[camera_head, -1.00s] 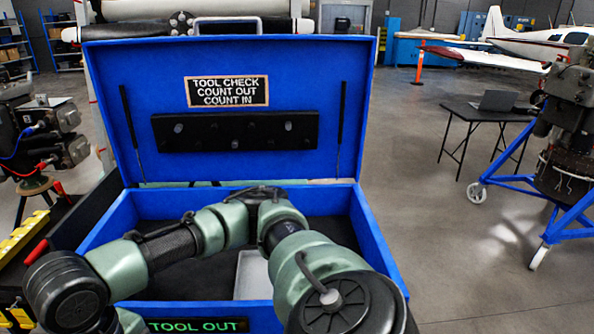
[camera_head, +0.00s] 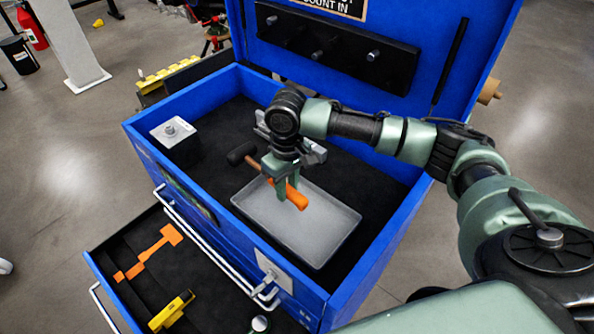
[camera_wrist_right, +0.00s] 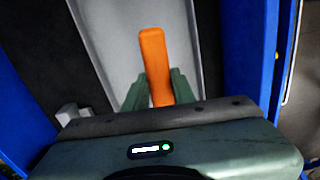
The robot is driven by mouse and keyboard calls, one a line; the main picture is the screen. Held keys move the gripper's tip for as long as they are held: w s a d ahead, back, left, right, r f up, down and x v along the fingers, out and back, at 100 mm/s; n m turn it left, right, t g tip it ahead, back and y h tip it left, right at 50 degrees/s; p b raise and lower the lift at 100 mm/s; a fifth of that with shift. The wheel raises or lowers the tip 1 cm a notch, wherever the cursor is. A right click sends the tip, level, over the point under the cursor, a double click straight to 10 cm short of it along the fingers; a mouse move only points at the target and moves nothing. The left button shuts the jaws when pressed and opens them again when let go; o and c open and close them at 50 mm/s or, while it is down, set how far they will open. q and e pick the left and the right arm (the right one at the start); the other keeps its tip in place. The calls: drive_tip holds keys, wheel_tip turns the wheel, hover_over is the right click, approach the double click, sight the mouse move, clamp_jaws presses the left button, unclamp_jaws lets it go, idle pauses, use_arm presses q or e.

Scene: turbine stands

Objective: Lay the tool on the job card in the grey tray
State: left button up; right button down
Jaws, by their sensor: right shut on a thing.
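The tool is a mallet with a black head (camera_head: 242,153) and an orange handle (camera_head: 296,196). My right gripper (camera_head: 284,186) points down and is shut on the handle, holding the mallet over the grey tray (camera_head: 335,244). The head lies to the left, near the tray's far left edge; the handle end is over the tray. In the right wrist view the orange handle (camera_wrist_right: 154,60) sits between the fingers, with the grey tray (camera_wrist_right: 105,30) behind. Whether the mallet touches the tray is unclear. I see no job card. My left gripper is out of view.
The tray lies on the dark floor of a blue chest (camera_head: 135,127) with raised walls and an open lid (camera_head: 440,45). A dark block with a pale top (camera_head: 172,132) stands at the left. Below, an open drawer (camera_head: 105,262) holds a yellow tool (camera_head: 172,311) and an orange hammer-shaped patch (camera_head: 150,250).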

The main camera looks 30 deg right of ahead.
drive_tip(key=w+d+f, duration=0.2)
drive_tip(key=b, duration=0.7)
hover_over(292, 212)
drive_tip(key=shift+n, duration=0.4)
drive_tip(key=f, duration=0.5)
drive_tip(key=shift+w+f, duration=0.2)
drive_tip(key=shift+f, duration=1.1)
drive_tip(key=shift+s+f, duration=0.2)
drive_tip(key=shift+f, duration=0.05)
